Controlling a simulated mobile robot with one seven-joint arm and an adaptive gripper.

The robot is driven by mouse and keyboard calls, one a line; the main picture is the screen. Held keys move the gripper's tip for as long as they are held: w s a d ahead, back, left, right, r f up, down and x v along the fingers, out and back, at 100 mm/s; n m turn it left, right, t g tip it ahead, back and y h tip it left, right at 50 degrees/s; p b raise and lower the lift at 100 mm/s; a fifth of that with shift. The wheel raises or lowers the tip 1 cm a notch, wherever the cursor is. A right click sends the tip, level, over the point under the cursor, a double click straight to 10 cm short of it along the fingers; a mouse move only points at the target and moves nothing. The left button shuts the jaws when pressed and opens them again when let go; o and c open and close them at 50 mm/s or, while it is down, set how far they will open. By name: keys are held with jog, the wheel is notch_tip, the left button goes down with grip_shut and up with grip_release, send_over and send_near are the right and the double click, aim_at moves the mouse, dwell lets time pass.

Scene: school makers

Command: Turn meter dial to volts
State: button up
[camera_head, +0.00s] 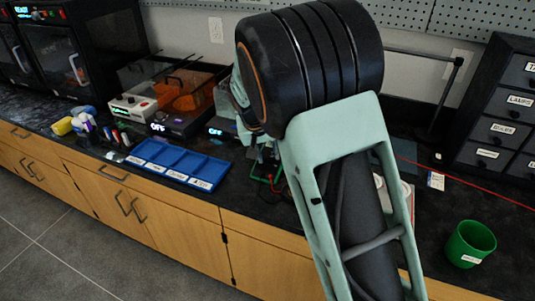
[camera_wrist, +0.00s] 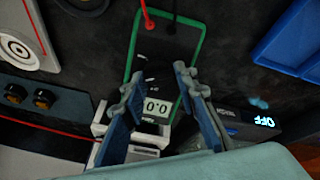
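The meter (camera_wrist: 178,48) has a dark face and a green frame, and lies on the dark bench in the wrist view. Its display (camera_wrist: 157,108) reads 0.0 and appears upside down. A red lead plugs into its top end. The dial on the dark face is too dim to make out, so its setting cannot be told. My gripper (camera_wrist: 156,82) is open over the meter, one finger to each side of the display, with nothing between the fingers.
A blue compartment tray (camera_head: 180,164) lies left of the meter. A device showing OFF (camera_wrist: 250,122) stands close to my gripper. A green cup (camera_head: 470,243) stands at the front right, and a labelled drawer cabinet (camera_head: 500,110) at the back right. A red wire crosses the right bench.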

jog(key=o, duration=0.4)
jog(key=shift+c, duration=0.2)
jog(key=v, duration=1.2)
